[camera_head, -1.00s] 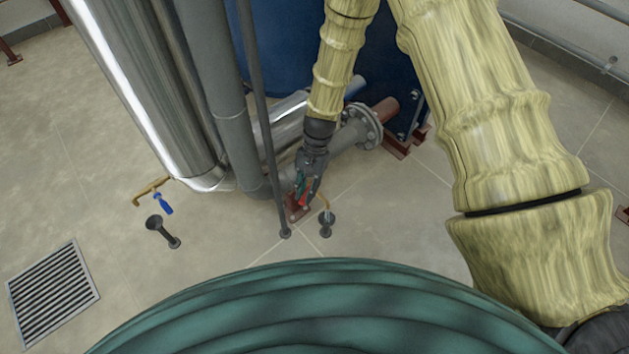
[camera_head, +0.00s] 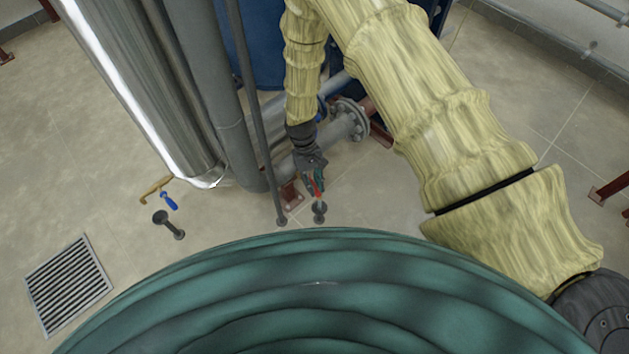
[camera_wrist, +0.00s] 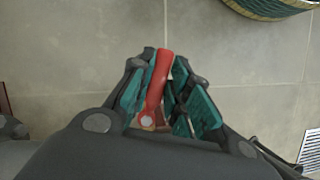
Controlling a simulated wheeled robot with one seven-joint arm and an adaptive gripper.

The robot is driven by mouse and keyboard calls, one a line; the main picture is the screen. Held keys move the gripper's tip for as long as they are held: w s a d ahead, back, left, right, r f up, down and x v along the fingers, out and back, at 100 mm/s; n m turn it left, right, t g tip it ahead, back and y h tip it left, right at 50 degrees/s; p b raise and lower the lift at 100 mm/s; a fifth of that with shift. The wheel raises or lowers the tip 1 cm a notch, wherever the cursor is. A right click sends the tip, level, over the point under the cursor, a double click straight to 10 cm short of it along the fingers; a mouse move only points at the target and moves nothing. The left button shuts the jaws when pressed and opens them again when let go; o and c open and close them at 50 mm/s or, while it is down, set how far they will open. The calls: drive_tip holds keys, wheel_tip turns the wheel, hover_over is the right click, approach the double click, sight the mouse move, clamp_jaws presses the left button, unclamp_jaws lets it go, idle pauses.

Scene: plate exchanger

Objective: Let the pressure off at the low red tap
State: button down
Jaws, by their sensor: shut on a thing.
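The red tap's lever handle (camera_wrist: 157,88) sits between my gripper's fingers (camera_wrist: 162,92) in the wrist view, its bolt end towards the bottom of the picture. In the head view my gripper (camera_head: 314,184) is low beside the grey flanged pipe, with a bit of the red handle (camera_head: 317,187) showing between the fingers. The fingers are shut on the handle. The tap's body and spout are mostly hidden by my gripper. A dark drain funnel (camera_head: 320,210) stands on the floor just below the gripper.
A blue-handled tap (camera_head: 168,200) with a brass spout and its own funnel (camera_head: 166,222) are to the left. A thin grey upright pipe (camera_head: 262,120) stands close left of my gripper. A floor grate (camera_head: 68,284) lies far left. Open tiled floor lies to the right.

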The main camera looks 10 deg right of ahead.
drive_tip(key=shift+w+d+n+h+p, duration=0.2)
drive_tip(key=shift+d+n+h+p, duration=0.15)
drive_tip(key=shift+n, duration=0.5)
drive_tip(key=shift+w+d+n+h+p, duration=0.15)
drive_tip(key=shift+d+n+h+p, duration=0.2)
drive_tip(key=shift+n, duration=0.5)
drive_tip(key=shift+t, duration=0.3)
drive_tip(key=c, duration=1.3)
unclamp_jaws()
drive_tip(key=shift+c, duration=0.2)
drive_tip(key=shift+r, duration=0.1)
drive_tip(key=v, duration=1.1)
drive_tip(key=shift+w+r, duration=0.15)
drive_tip(key=shift+r, duration=0.25)
